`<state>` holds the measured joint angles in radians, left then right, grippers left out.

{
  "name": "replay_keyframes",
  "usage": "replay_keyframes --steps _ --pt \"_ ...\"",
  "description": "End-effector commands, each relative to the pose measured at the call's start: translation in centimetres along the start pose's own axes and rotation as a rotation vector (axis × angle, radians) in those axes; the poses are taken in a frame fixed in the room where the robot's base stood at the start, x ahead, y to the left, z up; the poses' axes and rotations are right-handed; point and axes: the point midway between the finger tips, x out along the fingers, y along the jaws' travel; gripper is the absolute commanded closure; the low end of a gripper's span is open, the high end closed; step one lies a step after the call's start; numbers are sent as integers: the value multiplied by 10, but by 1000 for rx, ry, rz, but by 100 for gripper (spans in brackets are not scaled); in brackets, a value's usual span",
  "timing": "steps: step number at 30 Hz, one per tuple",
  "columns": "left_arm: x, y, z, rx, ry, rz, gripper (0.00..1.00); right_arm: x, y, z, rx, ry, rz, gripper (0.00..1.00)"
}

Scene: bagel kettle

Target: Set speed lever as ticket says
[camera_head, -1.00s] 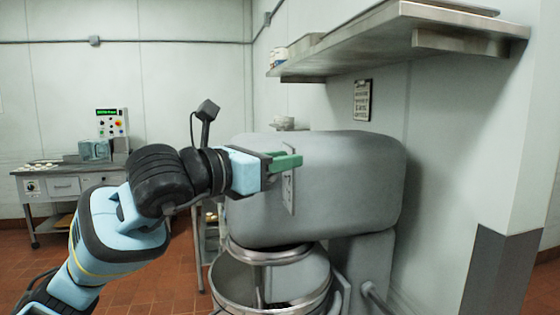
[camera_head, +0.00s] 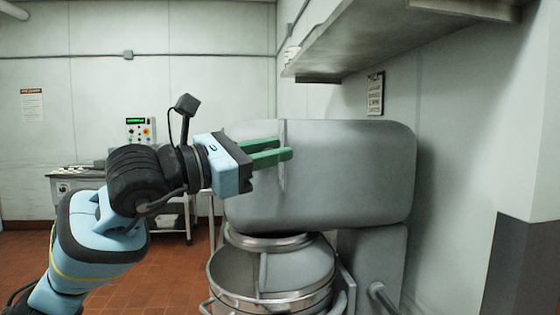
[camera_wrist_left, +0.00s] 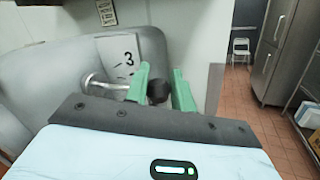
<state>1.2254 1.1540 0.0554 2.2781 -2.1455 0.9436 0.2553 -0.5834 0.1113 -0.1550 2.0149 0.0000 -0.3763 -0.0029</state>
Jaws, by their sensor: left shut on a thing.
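The large grey mixer (camera_head: 340,180) stands ahead with its steel bowl (camera_head: 270,268) below. My left gripper (camera_head: 284,149) has two green fingers beside the narrow plate (camera_head: 282,175) on the mixer head. In the left wrist view the gripper (camera_wrist_left: 160,86) is shut on the black knob (camera_wrist_left: 157,93) of the speed lever. The lever's shiny rod (camera_wrist_left: 105,88) runs left from the knob to the mixer. The pale dial plate (camera_wrist_left: 121,58) behind it shows a "3" and dark marks; other figures are hidden or unclear. My right gripper is out of view.
A steel shelf (camera_head: 380,35) juts out above. A table with a control box (camera_head: 140,130) stands at the back left. Red tiled floor is open at the left.

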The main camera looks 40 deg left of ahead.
Motion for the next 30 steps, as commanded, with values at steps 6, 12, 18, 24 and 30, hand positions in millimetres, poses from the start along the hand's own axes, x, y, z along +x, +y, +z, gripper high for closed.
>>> replay_keyframes --steps 6,12,18,24,30 --pt "1 -1 -16 76 -19 9 100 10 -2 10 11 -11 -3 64" --pt "-1 1 -13 94 -30 14 100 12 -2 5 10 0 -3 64" --pt "-1 2 -11 96 -33 16 73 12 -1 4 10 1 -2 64" --pt "-2 0 -10 96 -38 14 49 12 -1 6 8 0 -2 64" --pt "-2 -1 -9 96 -41 11 49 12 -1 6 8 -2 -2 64"
